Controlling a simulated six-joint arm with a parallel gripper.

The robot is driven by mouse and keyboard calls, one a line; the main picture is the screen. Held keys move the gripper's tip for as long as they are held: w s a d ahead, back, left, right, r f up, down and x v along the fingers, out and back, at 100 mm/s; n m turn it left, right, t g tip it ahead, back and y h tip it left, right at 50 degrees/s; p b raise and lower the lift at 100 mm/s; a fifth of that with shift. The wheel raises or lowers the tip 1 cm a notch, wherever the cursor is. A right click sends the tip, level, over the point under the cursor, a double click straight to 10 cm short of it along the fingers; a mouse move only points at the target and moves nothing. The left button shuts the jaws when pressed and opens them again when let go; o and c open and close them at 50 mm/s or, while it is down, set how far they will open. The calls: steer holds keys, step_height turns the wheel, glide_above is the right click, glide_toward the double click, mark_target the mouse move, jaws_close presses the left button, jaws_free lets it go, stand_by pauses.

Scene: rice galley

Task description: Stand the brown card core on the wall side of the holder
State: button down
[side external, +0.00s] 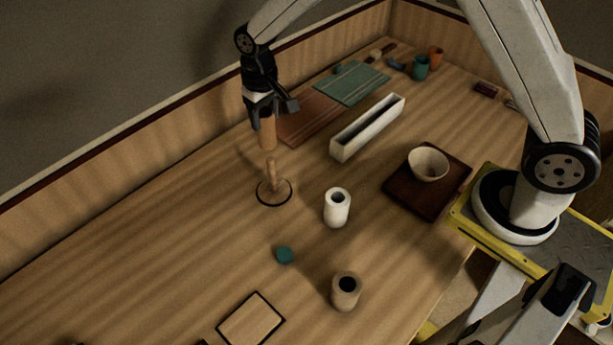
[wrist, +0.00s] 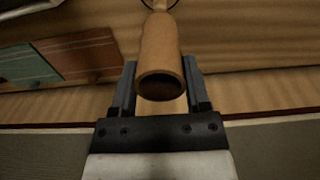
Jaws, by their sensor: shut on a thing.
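The brown card core (side external: 267,134) is a tan hollow tube. My gripper (side external: 265,116) is shut on it and holds it roughly upright, clear of the table. In the wrist view the core (wrist: 160,45) sits between the two fingers of my gripper (wrist: 159,68), with its dark open end facing the camera. The holder (side external: 283,195) is a round wooden base with a dark rim and a short upright peg. It stands just below the core in the side view, and a gap shows between core and peg.
The panelled wall (side external: 160,125) runs behind the holder, with bare table between. A white roll (side external: 337,212), a beige roll (side external: 345,295) and a teal block (side external: 284,255) stand nearer. A white trough (side external: 342,147), mats, and a bowl (side external: 428,163) on a dark tray (side external: 432,205) lie right.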

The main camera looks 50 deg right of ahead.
steer(key=shift+w+f, duration=0.3)
steer(key=shift+w, duration=0.35)
steer(key=w+d+f, duration=0.2)
steer(key=w+f, duration=0.3)
steer(key=w, duration=0.2)
steer(key=w+d+f, duration=0.3)
steer(key=w+f, duration=0.3)
steer(key=shift+w+d, duration=0.25)
steer(key=shift+w, duration=0.1)
steer(key=shift+f, duration=0.1)
steer(key=shift+f, duration=2.85)
steer(key=shift+f, duration=0.5)
